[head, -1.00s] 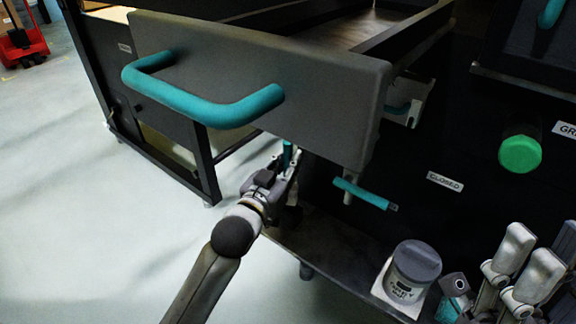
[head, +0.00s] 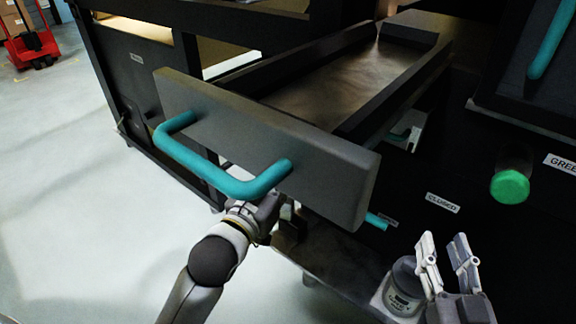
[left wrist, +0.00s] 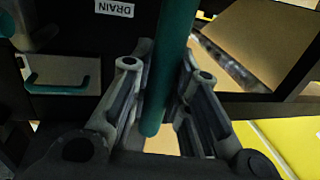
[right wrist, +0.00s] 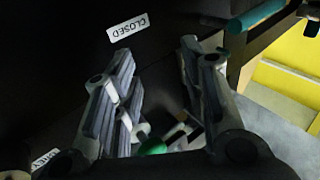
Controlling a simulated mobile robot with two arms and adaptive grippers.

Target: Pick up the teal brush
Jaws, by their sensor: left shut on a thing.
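My right gripper (head: 448,252) is open and empty, in front of the jar. In the right wrist view (right wrist: 160,75) its fingers are wide apart.
The grey drawer (head: 330,165) with its teal bar handle (head: 225,185) juts out over my left gripper. A teal lever (head: 376,221) sits behind it. A jar (head: 402,285) stands on the low shelf. A green knob (head: 510,186) sticks out at right.

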